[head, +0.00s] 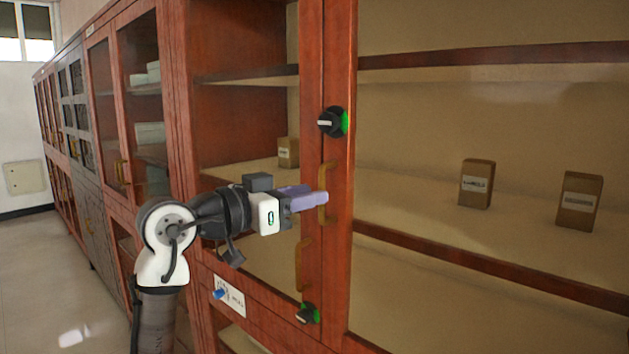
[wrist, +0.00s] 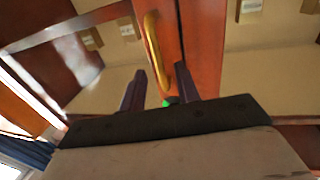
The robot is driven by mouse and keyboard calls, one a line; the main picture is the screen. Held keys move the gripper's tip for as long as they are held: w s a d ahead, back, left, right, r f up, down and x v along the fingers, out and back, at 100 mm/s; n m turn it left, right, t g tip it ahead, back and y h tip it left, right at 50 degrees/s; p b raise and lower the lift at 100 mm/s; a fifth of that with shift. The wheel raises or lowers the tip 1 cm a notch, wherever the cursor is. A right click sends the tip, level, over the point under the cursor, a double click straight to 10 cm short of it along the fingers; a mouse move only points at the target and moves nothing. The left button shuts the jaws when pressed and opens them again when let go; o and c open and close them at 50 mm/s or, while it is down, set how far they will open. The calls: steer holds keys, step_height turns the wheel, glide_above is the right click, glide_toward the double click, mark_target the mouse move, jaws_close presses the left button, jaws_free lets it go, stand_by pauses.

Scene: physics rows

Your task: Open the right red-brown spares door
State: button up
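The right red-brown spares door (head: 340,215) is a wooden frame around a large clear pane, and it looks closed. A curved brass-coloured handle (head: 323,180) stands on its left side, below a black knob with green (head: 332,122). My gripper (head: 315,199) is at this handle in the head view. In the wrist view, the two dark purple fingers of my gripper (wrist: 159,88) are apart, and the handle (wrist: 153,50) runs between them. A gap shows on each side of the handle. I cannot tell how deep it sits between the fingers.
A second brass handle (head: 300,265) and a lower black-green knob (head: 307,313) are to the lower left. Small cardboard boxes (head: 477,184) stand on the shelf behind the pane. More cabinets (head: 100,110) line the left, beside clear floor (head: 50,270).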

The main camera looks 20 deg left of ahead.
steer(key=shift+x, duration=1.2)
jaws_close()
